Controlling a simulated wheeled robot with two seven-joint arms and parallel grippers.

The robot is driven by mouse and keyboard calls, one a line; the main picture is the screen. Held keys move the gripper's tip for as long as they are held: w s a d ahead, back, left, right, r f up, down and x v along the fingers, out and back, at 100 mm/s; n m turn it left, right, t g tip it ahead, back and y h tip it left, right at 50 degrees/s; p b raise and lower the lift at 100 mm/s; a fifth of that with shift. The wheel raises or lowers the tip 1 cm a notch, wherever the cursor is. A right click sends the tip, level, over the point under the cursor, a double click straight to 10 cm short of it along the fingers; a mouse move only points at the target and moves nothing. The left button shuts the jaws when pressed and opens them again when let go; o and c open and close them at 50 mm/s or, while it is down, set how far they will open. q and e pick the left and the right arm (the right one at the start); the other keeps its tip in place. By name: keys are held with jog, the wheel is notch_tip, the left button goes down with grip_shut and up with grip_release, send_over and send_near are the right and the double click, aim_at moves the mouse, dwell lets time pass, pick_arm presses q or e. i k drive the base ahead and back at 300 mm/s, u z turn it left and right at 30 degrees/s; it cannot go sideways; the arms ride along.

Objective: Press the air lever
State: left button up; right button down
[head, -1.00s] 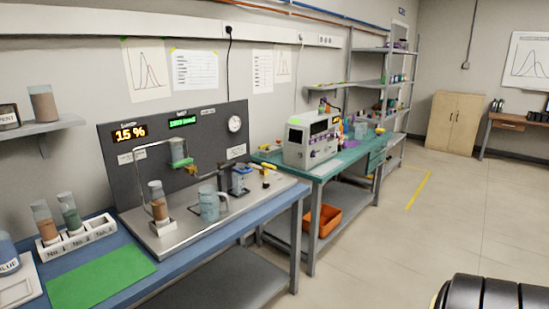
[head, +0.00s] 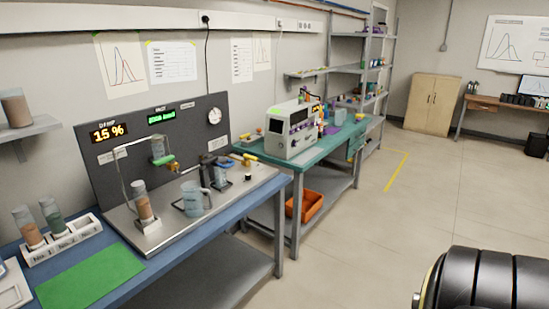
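The classifier rig stands on the blue bench at left, with a grey back panel (head: 160,135) and a steel base plate (head: 165,233). A small yellow-handled lever (head: 246,158) sits at the plate's back right. A second small yellow part (head: 172,167) sits below the green-based hopper (head: 159,152). No label is readable on either, so I cannot tell which is the air lever. A clear jug (head: 194,199) and a tube of brown particles (head: 142,204) stand on the plate. Neither gripper shows; a black rounded part of mine (head: 485,285) fills the lower right corner.
A green mat (head: 88,284) and a white tube rack (head: 65,245) lie on the bench's left. A teal bench (head: 300,165) with a white instrument (head: 288,130) stands beyond, an orange bin (head: 305,205) below it. The floor (head: 360,235) to the right is clear.

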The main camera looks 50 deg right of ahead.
aim_at(246, 156)
jog(key=z, duration=2.7)
jog(key=i, duration=3.95)
jog(key=u, duration=3.35)
